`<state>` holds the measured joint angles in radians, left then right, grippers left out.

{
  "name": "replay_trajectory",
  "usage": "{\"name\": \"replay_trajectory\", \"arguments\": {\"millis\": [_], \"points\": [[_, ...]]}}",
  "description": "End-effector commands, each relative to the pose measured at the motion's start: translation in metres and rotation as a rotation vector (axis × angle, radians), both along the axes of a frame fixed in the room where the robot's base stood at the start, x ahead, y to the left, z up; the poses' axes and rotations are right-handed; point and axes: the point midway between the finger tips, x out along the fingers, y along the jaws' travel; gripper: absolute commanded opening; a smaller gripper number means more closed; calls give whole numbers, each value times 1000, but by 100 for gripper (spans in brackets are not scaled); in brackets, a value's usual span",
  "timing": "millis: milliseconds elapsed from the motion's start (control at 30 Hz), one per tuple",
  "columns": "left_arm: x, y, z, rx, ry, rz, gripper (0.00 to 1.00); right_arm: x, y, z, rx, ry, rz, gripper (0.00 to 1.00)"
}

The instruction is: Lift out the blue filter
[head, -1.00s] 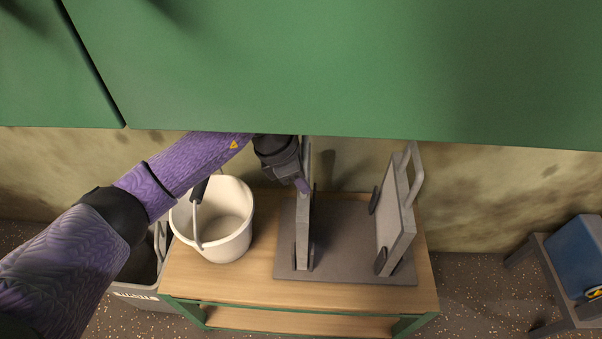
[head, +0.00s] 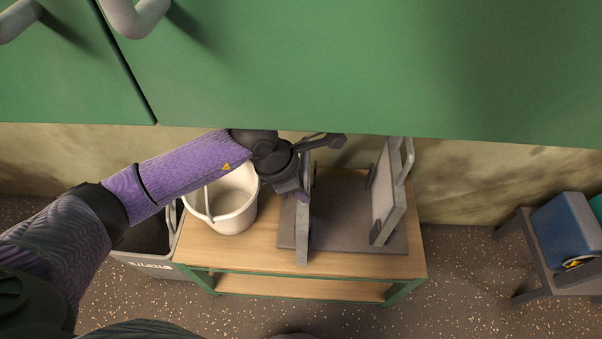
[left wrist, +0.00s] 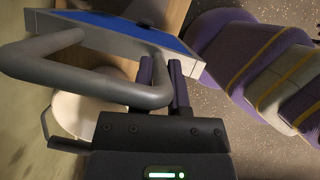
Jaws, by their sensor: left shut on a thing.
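The blue filter is a flat panel with a grey frame, and I see it edge-on in the head view (head: 303,238), at the left of the dark base plate. Its blue face shows in the left wrist view (left wrist: 152,31), with a thick grey bar handle (left wrist: 95,82) on the frame. My left gripper (head: 303,196) is at the panel's upper part; in the wrist view its purple fingers (left wrist: 163,76) are closed at the handle. Whether the panel's lower edge touches the plate cannot be told. My right gripper is not in view.
A second grey panel (head: 388,192) with a handle stands upright at the plate's right side. The base plate (head: 345,225) lies on a wooden bench (head: 245,255). A white bucket (head: 236,203) is left of the filter. Green cabinet fronts (head: 350,70) hang across the top. A blue box (head: 568,232) stands right.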

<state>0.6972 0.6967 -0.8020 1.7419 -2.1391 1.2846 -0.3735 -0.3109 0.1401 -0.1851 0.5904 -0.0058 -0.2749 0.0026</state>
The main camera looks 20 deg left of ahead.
Motion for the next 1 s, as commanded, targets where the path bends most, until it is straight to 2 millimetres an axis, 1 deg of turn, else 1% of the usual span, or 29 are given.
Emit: {"name": "replay_trajectory", "arguments": {"millis": [33, 700, 800, 1000], "points": [[-4, -1, 3, -1, -1, -1, 0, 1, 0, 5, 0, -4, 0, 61], [-47, -14, 5, 0, -2, -1, 0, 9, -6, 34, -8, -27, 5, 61], [-51, -15, 4, 0, 1, 0, 0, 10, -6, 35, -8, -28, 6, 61], [-52, -15, 3, -1, 0, 0, 0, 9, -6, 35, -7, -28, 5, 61]]}}
